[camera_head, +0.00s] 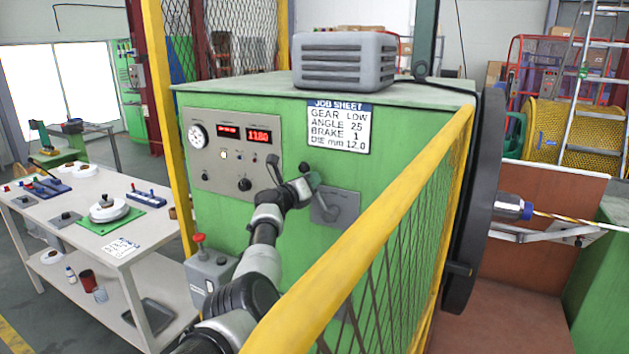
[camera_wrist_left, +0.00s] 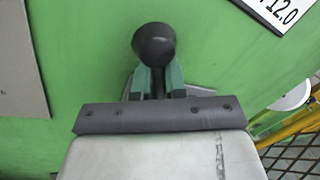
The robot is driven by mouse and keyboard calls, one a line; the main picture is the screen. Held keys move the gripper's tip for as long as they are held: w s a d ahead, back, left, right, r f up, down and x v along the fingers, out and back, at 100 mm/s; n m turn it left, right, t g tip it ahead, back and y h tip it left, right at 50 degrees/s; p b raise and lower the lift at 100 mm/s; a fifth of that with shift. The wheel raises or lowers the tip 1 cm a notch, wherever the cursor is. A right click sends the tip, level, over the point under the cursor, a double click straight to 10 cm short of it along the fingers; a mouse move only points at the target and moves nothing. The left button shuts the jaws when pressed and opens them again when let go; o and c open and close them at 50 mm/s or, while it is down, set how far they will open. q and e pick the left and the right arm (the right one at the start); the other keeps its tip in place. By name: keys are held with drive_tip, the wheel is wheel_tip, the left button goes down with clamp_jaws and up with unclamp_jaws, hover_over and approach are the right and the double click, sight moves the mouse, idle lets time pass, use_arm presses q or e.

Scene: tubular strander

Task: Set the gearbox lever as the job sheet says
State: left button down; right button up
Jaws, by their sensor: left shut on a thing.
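The gearbox lever has a round black knob (camera_wrist_left: 153,43), seen close up in the left wrist view. My left gripper (camera_wrist_left: 156,80) is shut on the lever, its green fingers on either side just below the knob. In the head view my left gripper (camera_head: 314,180) is at the upper left of the grey lever plate (camera_head: 341,207) on the green cabinet; the gripper hides most of the lever there. The job sheet (camera_head: 338,127) reads gear LOW, angle 25, brake 1, die mm 12.0. Gear position marks are not readable. My right gripper is not in view.
A yellow rail with mesh (camera_head: 400,190) crosses close on the right. A control panel (camera_head: 215,155) with a gauge and red displays is left of the lever. A red-topped button box (camera_head: 208,272) sits below. A bench (camera_head: 75,215) with tools stands left.

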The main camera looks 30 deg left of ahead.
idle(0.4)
use_arm(q)
drive_tip(key=c, duration=1.2)
unclamp_jaws()
drive_tip(key=shift+a, duration=0.15)
drive_tip(key=shift+s, duration=0.1)
drive_tip(key=shift+s+a+f, duration=0.2)
drive_tip(key=shift+s, duration=1.55)
drive_tip(key=shift+s+a+f, duration=0.15)
drive_tip(key=shift+s+f, duration=0.05)
drive_tip(key=shift+s, duration=1.6)
drive_tip(key=shift+s+a+f, duration=0.2)
drive_tip(key=shift+s, duration=1.55)
